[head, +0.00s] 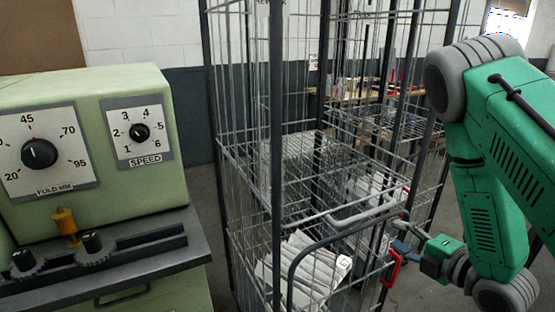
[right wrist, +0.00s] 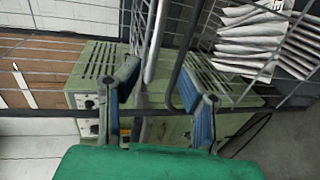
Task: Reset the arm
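My right arm (head: 500,150) is green with grey joints and comes in from the right in the head view, bent with the elbow high. My right gripper (head: 408,235) is beside the right side of the wire cage cart (head: 277,150), close to its grey handle bar and red latch (head: 391,268). In the right wrist view, the gripper (right wrist: 163,98) has its two blue-padded fingers spread apart with nothing gripped. Cage bars pass behind or between the fingers; I cannot tell which. My left arm and gripper are not in view.
A pale green machine (head: 90,160) with dials stands at the left; it also shows beyond the cage in the right wrist view (right wrist: 100,65). White packets (head: 300,265) lie inside the cart. A cluttered bench (head: 350,93) is at the back.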

